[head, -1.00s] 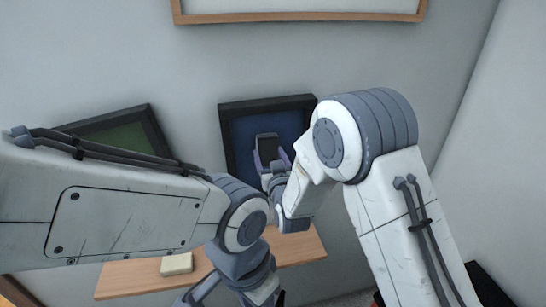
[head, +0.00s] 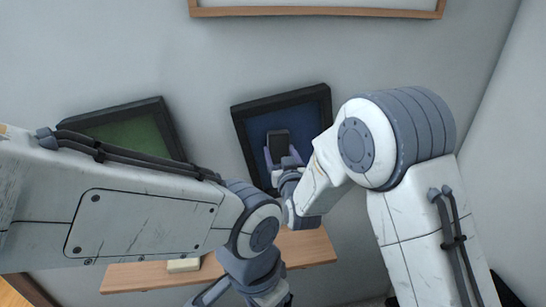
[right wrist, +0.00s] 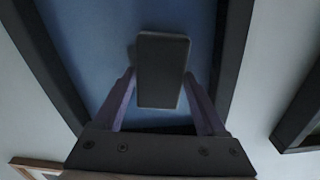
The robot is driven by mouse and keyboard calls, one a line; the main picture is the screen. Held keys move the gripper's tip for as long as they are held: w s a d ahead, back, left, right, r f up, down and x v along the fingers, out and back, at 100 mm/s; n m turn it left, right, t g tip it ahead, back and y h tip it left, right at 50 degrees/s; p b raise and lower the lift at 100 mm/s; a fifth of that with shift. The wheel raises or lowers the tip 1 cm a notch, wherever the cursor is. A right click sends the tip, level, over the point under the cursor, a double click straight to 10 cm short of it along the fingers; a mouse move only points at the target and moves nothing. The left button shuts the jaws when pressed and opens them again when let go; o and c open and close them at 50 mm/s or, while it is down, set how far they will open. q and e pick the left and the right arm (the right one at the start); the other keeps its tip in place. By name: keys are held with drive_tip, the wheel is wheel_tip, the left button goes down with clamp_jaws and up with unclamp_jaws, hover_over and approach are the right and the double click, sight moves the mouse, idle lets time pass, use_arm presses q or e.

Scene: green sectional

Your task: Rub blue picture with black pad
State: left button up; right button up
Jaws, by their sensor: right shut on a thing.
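The blue picture (head: 258,131) hangs on the wall in a black frame, tilted a little. The black pad (head: 278,144) is in front of its blue face, held by my right gripper (head: 279,155). In the right wrist view the black pad (right wrist: 162,70) sits between the two purple fingers of my right gripper (right wrist: 162,98), against or very close to the blue surface (right wrist: 95,45); I cannot tell whether it touches. My left gripper is at the bottom of the head view, by the shelf; its fingertips are cut off or hidden.
A green picture (head: 135,133) in a black frame hangs to the left, partly behind my left arm. A wooden shelf (head: 310,248) below carries a pale block (head: 183,265). A wood-framed picture (head: 320,12) hangs above.

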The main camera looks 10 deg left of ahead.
drive_tip(key=shift+w+d+r, duration=0.2)
drive_tip(key=shift+w+d, duration=0.2)
drive_tip(key=shift+d, duration=0.3)
drive_tip(key=shift+s+d, duration=0.15)
drive_tip(key=shift+s, duration=0.05)
drive_tip(key=shift+s+d+f+b, duration=0.1)
drive_tip(key=shift+s+f+b, duration=0.05)
drive_tip(key=shift+s+b, duration=0.25)
drive_tip(key=b+v, duration=0.1)
drive_tip(key=v, duration=0.1)
drive_tip(key=shift+s, duration=0.3)
drive_tip(key=shift+b+v, duration=0.4)
drive_tip(key=shift+v, duration=0.65)
drive_tip(key=shift+s, duration=0.1)
